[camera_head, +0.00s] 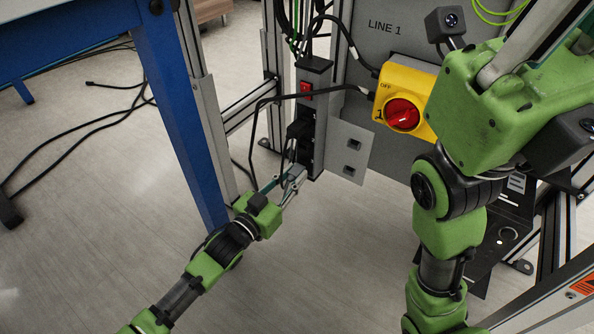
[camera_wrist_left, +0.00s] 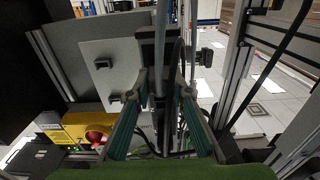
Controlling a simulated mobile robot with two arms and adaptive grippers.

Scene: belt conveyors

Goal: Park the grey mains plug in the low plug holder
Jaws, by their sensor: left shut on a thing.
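My left gripper (camera_head: 296,172) is shut on the grey mains plug, low in front of the black socket strip. The plug is mostly hidden by the fingers in the head view. In the left wrist view, the teal fingers of my left gripper (camera_wrist_left: 161,80) close in from both sides, with cables crossing between them. The low plug holder (camera_head: 349,171) is the lower dark square fitting on a grey plate, right of my gripper and apart from it. My right gripper (camera_head: 540,30) is partly visible at the upper right; its fingertips are cut off.
The black socket strip (camera_head: 311,125) has a red switch (camera_head: 306,88) and a black plug (camera_head: 299,130) in it. An upper holder (camera_head: 354,144) is above the low one. A yellow switch box (camera_head: 408,92) stands at right. A blue table leg (camera_head: 178,110) is at left.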

